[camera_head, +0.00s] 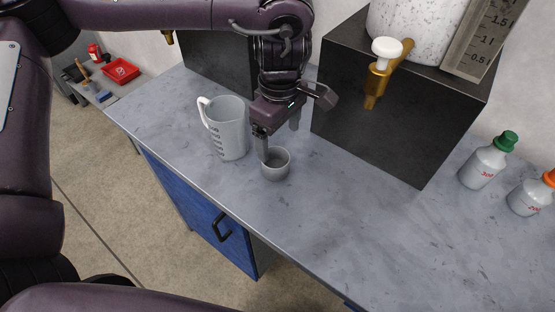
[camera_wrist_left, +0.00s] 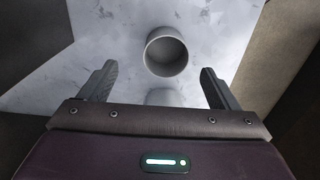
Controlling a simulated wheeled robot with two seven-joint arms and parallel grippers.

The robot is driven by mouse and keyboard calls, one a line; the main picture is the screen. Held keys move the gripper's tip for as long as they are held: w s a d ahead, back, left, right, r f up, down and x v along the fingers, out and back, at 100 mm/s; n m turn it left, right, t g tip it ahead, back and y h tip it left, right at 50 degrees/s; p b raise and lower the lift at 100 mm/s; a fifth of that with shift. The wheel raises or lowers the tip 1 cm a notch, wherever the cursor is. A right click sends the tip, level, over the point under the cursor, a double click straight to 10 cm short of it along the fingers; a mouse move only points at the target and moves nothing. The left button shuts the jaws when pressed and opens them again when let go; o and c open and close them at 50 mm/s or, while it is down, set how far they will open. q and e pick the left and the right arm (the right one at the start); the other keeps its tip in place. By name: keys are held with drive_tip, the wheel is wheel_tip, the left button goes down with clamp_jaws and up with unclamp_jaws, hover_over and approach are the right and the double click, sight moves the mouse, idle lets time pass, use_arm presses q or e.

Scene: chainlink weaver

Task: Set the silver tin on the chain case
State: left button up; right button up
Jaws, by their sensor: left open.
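A small grey round cup (camera_head: 275,165), the only likely silver tin I see, stands upright on the grey counter. It also shows in the left wrist view (camera_wrist_left: 167,52), its open mouth just beyond the fingertips. My left gripper (camera_head: 279,137) is open and points down over the counter, just above and behind the cup. In the left wrist view its spread fingers (camera_wrist_left: 159,72) have nothing held between them. I cannot make out anything that is clearly a chain case. My right gripper is not in view.
A grey measuring jug (camera_head: 229,128) stands just left of the cup. A large black box (camera_head: 375,125) with a white vessel and brass tap (camera_head: 378,80) stands right. Another dark box (camera_head: 215,65) stands behind. Two bottles (camera_head: 484,167) (camera_head: 533,196) stand far right. The front counter is clear.

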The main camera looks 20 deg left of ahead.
sight(275, 158)
use_arm(q)
drive_tip(key=f, duration=0.4)
drive_tip(key=f+p, duration=0.1)
drive_tip(key=f, duration=0.1)
drive_tip(key=shift+s+a+f, duration=0.3)
drive_tip(key=shift+s+a, duration=0.05)
drive_tip(key=shift+s, duration=0.05)
drive_tip(key=shift+f, duration=0.4)
drive_tip(key=shift+c, duration=0.2)
drive_tip(key=c, duration=1.1)
drive_tip(key=shift+o, duration=0.2)
drive_tip(key=shift+r, duration=0.15)
